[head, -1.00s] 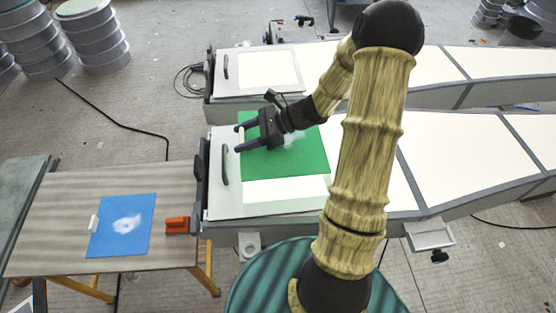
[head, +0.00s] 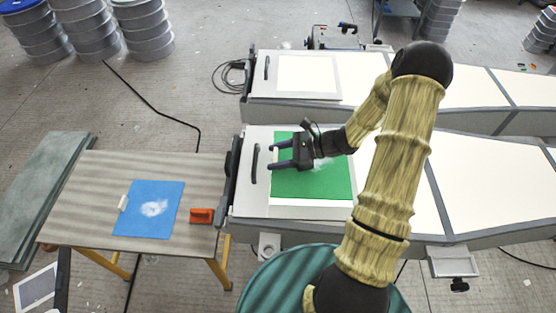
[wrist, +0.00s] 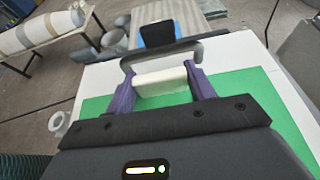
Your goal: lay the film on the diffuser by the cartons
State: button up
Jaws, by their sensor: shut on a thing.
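My gripper (head: 270,156) is shut on the pale tab (wrist: 160,82) at one edge of the green film (head: 318,180). The film is over the near diffuser (head: 245,206) and covers most of a white rectangle there, with a white strip (head: 310,203) showing along its lower side. I cannot tell whether the film touches the surface. The wrist view also shows the green film (wrist: 250,100) under my fingers. A second, far diffuser (head: 349,82) has a bare white rectangle (head: 308,77). No cartons can be made out clearly.
A side table (head: 90,200) at the left holds a blue sheet (head: 150,209) with a pale tab and an orange block (head: 201,215). A grey handle (head: 255,163) stands on the near diffuser beside the film. Drums (head: 143,30) stand at the back left.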

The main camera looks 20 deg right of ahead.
jog(key=shift+f, duration=1.35)
jog(key=shift+f, duration=0.15)
jog(key=o, duration=1)
